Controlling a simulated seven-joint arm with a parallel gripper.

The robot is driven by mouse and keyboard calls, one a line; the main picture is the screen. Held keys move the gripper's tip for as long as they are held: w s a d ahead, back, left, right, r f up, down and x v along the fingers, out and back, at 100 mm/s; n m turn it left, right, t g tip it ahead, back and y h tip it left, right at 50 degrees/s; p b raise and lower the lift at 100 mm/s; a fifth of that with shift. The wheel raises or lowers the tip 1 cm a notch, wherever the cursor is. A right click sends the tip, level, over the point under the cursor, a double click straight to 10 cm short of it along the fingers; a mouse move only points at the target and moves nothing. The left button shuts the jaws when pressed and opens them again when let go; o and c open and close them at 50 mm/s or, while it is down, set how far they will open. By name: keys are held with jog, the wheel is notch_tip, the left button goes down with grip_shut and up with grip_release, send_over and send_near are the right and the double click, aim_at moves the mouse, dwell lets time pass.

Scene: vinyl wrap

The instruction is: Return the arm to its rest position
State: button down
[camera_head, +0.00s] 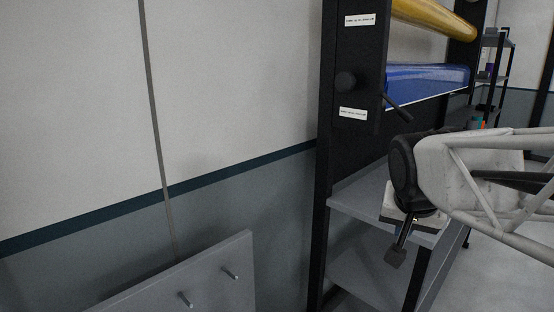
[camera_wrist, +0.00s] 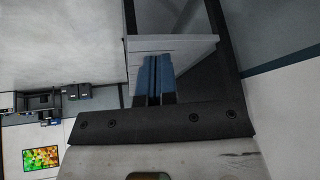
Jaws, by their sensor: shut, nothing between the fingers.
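My arm (camera_head: 475,170) comes in from the right edge of the head view, with a pale shell and a black joint. My gripper (camera_head: 396,257) hangs below that joint, in front of the grey shelf of the black rack. In the wrist view, the two bluish fingers of my gripper (camera_wrist: 153,76) lie side by side with nothing between them. Behind them is a light grey panel or shelf surface (camera_wrist: 195,44). I cannot tell how far the fingertips are from it.
The black rack (camera_head: 327,150) holds a blue roll (camera_head: 430,82) and a yellow roll (camera_head: 440,18), with its grey shelf (camera_head: 355,201) close to my gripper. A grey board with pegs (camera_head: 215,265) stands at lower left. The floor (camera_head: 500,275) is clear at lower right.

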jog(key=s+a+f+n+g, duration=0.1)
jog(key=s+a+f+n, duration=0.1)
jog(key=s+f, duration=0.3)
jog(key=s+a+f+n+g+y, duration=0.1)
jog(key=s+a+f+n+g, duration=0.1)
jog(key=s+f, duration=0.3)
jog(key=s, duration=0.3)
jog(key=shift+a+f+n+y, duration=0.3)
jog(key=c, duration=1.8)
grip_release()
